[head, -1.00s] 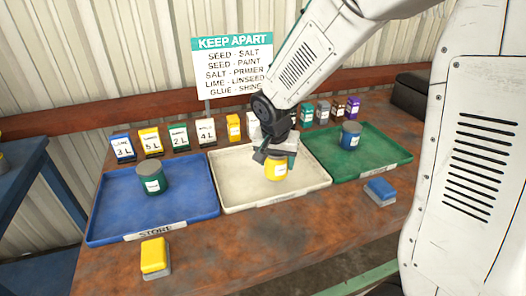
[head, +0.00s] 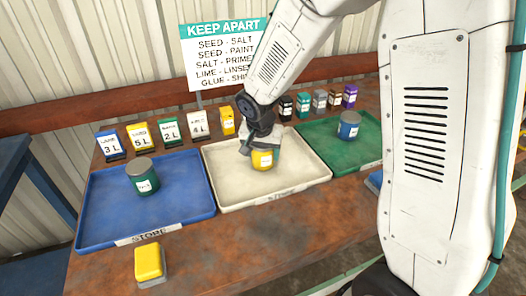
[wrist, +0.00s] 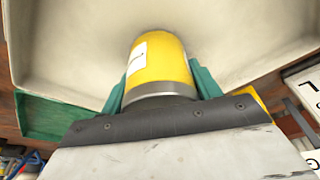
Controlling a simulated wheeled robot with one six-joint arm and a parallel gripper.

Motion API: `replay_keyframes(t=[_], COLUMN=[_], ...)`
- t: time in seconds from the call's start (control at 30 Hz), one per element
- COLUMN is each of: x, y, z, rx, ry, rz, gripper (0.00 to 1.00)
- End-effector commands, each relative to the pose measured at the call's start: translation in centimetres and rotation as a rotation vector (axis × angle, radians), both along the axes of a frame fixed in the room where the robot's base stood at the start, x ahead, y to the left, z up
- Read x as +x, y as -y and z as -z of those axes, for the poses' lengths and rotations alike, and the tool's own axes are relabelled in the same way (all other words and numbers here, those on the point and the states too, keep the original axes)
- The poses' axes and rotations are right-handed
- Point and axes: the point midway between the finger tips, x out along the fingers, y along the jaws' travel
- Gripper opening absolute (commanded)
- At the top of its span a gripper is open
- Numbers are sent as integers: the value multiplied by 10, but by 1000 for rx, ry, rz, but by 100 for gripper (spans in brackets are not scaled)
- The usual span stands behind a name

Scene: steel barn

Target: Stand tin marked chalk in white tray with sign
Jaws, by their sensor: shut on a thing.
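My gripper (head: 261,149) is shut on a yellow tin (head: 263,159), over the middle of the white tray (head: 226,194). The tin is roughly upright, and I cannot tell whether its base touches the tray floor. In the wrist view the yellow tin (wrist: 158,62) has a grey lid end and a white label too oblique to read. The gripper's green fingers (wrist: 160,88) are on both sides of it. The tray has a front label (head: 282,194) too small to read surely. A "KEEP APART" sign (head: 222,60) stands behind it.
A blue tray (head: 110,222) marked STORE holds a dark green tin (head: 142,177). A green tray (head: 365,164) holds a blue tin (head: 348,125). Number cards and small boxes line the back. A yellow block (head: 149,262) lies in front. My body hides the table's right side.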

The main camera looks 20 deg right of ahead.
Motion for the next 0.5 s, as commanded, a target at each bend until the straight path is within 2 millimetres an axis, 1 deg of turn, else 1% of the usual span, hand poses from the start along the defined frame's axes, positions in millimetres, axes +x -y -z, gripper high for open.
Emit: replay_keyframes(t=[0.1, 0.13, 0.17, 0.2, 0.5], x=[0, 0, 0, 0, 0], y=[0, 0, 0, 0, 0], z=[3, 3, 3, 3, 1], rx=[0, 0, 0, 0, 0], ry=[0, 0, 0, 0, 0], rz=[0, 0, 0, 0, 0], gripper=[29, 71, 79, 84, 84])
